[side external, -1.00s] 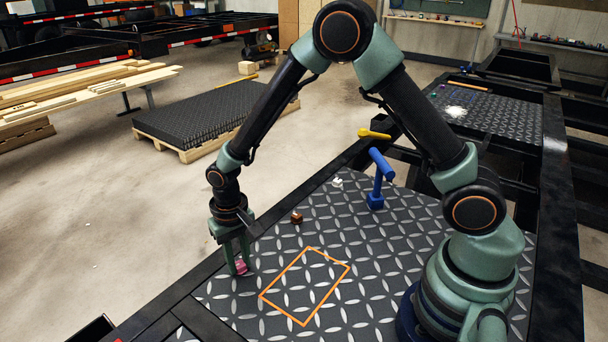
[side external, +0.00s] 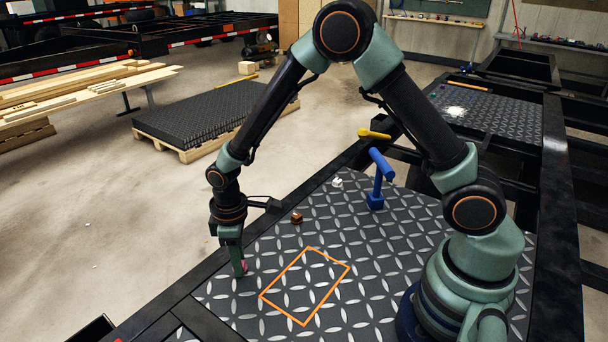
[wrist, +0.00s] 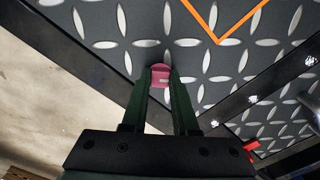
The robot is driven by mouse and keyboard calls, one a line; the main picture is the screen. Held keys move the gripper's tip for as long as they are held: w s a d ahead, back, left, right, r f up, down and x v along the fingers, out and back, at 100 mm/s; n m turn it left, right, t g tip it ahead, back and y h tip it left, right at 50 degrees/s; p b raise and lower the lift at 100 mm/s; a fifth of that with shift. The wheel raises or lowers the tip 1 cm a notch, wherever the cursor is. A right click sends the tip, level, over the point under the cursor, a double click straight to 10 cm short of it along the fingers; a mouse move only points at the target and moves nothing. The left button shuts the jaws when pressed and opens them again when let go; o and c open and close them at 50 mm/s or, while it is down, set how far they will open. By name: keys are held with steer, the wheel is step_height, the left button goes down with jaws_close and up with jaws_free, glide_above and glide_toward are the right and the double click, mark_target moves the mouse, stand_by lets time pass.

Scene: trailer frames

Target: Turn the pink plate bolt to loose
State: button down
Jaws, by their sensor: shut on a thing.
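The pink plate bolt (wrist: 161,76) sits on the dark diamond-pattern plate (side external: 345,230), near the plate's left edge. In the wrist view it shows between the two green fingertips of my gripper (wrist: 160,86), which touch its sides. My gripper (side external: 241,272) points down in the side view and is shut on the bolt, and only a sliver of pink shows there. The lower part of the bolt is hidden by the fingers.
An orange outlined rectangle (side external: 305,286) is marked on the plate to the right of my gripper. A small brown bolt (side external: 296,217), a white bolt (side external: 337,182) and a blue T-shaped handle (side external: 377,180) stand farther back. A yellow handle (side external: 374,134) lies beyond them. The plate's middle is clear.

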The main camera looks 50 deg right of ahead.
steer(key=n, duration=0.4)
steer(key=shift+n, duration=1.9)
steer(key=c, duration=0.7)
jaws_free()
step_height(320, 180, up, 12)
steer(key=shift+r, duration=0.1)
